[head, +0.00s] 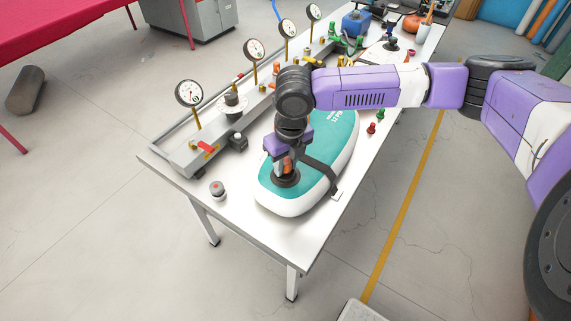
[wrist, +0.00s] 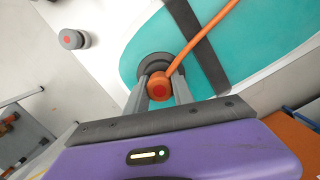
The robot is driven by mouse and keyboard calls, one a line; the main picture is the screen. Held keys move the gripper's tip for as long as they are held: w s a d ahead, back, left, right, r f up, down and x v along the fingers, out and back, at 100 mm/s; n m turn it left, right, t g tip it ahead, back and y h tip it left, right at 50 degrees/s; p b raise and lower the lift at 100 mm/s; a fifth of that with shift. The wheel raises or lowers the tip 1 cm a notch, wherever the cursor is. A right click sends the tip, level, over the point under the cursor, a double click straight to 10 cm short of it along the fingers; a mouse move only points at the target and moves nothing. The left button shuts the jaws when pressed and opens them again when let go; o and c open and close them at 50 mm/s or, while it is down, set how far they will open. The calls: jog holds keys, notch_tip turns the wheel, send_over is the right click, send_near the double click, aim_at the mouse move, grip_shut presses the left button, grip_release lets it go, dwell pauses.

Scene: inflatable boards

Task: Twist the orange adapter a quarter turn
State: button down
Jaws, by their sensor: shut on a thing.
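The orange adapter (wrist: 159,86) has a red dot on its top and an orange hose (wrist: 203,39) leading off to the upper right in the wrist view. It sits at a dark round valve (wrist: 152,62) on the teal and white inflatable board (head: 335,140). My gripper (wrist: 158,90) is shut on the adapter, one finger on each side. In the head view the adapter (head: 287,166) shows only partly between my fingers, above the valve. Whether it is fully seated in the valve cannot be told.
A dark strap (head: 321,176) crosses the board. A grey cap with a red top (head: 217,189) stands on the white table (head: 240,220) near its front left. A rail with several gauges (head: 189,94) runs along the left side. Small red and green fittings (head: 371,128) lie right of the board.

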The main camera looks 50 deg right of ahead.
jog(key=shift+s+f+n, duration=0.1)
jog(key=shift+f+n, duration=0.1)
jog(key=shift+n, duration=0.5)
jog(key=shift+r, duration=0.15)
jog(key=shift+r+p, duration=1.5)
jog(key=shift+r, duration=0.25)
jog(key=shift+r, duration=0.1)
jog(key=shift+r+p, duration=1.55)
jog(key=shift+r, duration=0.35)
